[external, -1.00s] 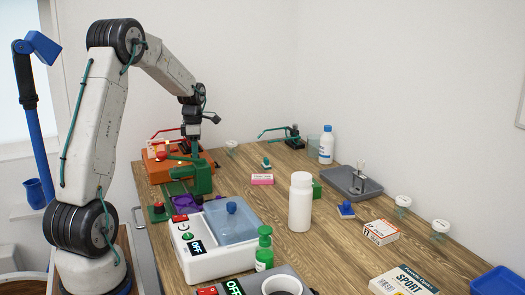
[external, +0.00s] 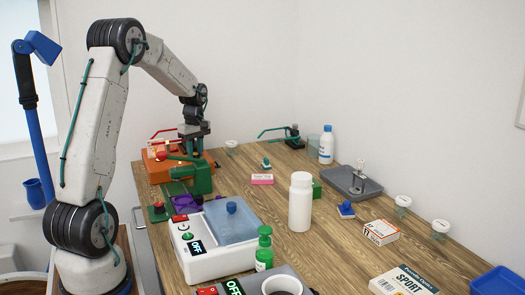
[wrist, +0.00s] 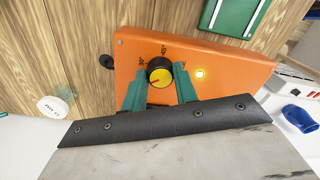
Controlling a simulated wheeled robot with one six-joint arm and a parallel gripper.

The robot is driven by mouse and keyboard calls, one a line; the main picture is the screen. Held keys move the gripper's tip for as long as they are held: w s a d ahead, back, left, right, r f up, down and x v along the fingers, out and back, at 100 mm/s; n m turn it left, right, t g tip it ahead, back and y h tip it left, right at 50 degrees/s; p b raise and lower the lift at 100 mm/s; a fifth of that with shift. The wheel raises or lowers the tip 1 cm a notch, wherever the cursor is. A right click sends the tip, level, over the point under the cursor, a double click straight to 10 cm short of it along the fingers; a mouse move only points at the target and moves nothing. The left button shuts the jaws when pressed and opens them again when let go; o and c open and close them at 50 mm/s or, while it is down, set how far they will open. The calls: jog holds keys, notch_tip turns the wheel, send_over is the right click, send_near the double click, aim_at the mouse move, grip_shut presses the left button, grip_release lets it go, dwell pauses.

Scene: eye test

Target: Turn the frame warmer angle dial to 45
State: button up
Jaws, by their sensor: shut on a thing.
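The frame warmer is an orange box (wrist: 225,62) at the far left of the table; its orange side also shows in the external view (external: 152,172). On its face is a black dial with a yellow cap (wrist: 160,77). Small marks around the dial seem to read 30, 45 and 60, with 45 at the top middle. A red line on the cap appears to point to the lower left, away from the 45 mark. My gripper (wrist: 160,90) has its green fingers on either side of the dial and is shut on it. A yellow light glows beside the dial.
A green device (external: 201,178) stands close in front of the warmer. A white unit with a blue lid (external: 231,222) and a white bottle (external: 300,203) stand nearer. A white-lidded jar (wrist: 50,108) is near the warmer in the wrist view.

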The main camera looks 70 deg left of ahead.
jog(key=m, duration=1.1)
jog(key=shift+s+m, duration=0.1)
jog(key=shift+m, duration=0.3)
jog(key=m, duration=0.6)
jog(key=shift+y, duration=0.3)
jog(key=m, duration=0.6)
jog(key=shift+r, duration=0.1)
jog(key=o, duration=1)
